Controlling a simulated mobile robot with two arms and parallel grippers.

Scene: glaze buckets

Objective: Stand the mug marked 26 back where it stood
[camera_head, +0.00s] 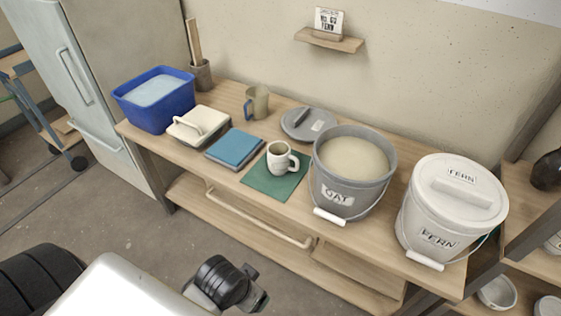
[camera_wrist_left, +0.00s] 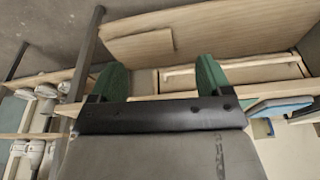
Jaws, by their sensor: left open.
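A pale mug (camera_head: 279,161) stands upright on the dark green mat (camera_head: 262,186) at the front of the wooden bench. Its handle points right, towards the grey bucket. A beige mug (camera_head: 260,101) with a blue handle stands further back. No number 26 is readable on either mug. My left gripper (camera_wrist_left: 160,75) shows in the left wrist view with its two green fingers apart and nothing between them. Neither mug can be made out in that view. My right gripper is in neither view.
A grey bucket marked OAT (camera_head: 338,197) stands open right of the mat, its lid (camera_head: 308,122) behind. A lidded bucket marked FERN (camera_head: 438,218) is further right.

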